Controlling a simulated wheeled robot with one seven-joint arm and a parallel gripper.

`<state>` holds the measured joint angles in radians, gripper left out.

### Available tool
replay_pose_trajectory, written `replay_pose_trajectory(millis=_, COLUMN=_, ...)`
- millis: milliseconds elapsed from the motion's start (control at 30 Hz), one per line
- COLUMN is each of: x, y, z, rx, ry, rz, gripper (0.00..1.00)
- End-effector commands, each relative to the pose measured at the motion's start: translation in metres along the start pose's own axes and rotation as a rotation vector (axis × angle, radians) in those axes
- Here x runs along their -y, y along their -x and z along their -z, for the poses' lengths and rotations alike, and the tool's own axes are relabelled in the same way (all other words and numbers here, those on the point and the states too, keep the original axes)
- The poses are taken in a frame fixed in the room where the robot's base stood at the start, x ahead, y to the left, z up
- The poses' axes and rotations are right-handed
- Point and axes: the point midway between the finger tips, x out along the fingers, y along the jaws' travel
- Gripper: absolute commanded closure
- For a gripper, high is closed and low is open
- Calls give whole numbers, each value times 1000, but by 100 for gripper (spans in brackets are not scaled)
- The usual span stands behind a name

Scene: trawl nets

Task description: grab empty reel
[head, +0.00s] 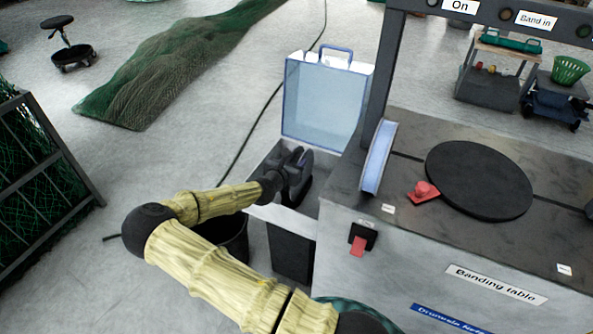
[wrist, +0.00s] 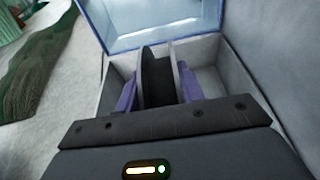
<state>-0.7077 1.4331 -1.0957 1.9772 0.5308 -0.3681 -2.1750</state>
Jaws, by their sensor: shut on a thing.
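The empty reel (wrist: 157,78) is dark, with two flanges and no band visible on it. It stands upright in the open compartment (head: 263,216) at the left end of the banding table (head: 430,255). My gripper (head: 296,170) reaches down into this compartment and is shut on the reel. In the wrist view a purple finger of my gripper (wrist: 159,92) presses on each side of it. The reel's lower part is hidden by my gripper and the compartment walls.
The clear blue lid (head: 325,100) of the compartment stands open behind my gripper. A reel with pale blue band (head: 378,158) stands to the right, by a dark post. A black turntable (head: 478,180) and red button (head: 424,190) are on the tabletop. A dark bin (head: 225,238) stands below my arm.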

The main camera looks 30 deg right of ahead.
Motion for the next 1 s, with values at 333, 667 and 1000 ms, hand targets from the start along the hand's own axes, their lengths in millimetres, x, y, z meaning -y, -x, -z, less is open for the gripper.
replay_pose_trajectory(millis=333, x=0, y=10, z=-32, rx=3, ry=-3, rz=-1, gripper=100)
replay_pose_trajectory(millis=667, x=0, y=27, z=-88, rx=1, ry=-3, rz=-2, gripper=100)
replay_pose_trajectory(millis=1000, x=0, y=30, z=-96, rx=0, ry=-1, rz=0, gripper=100)
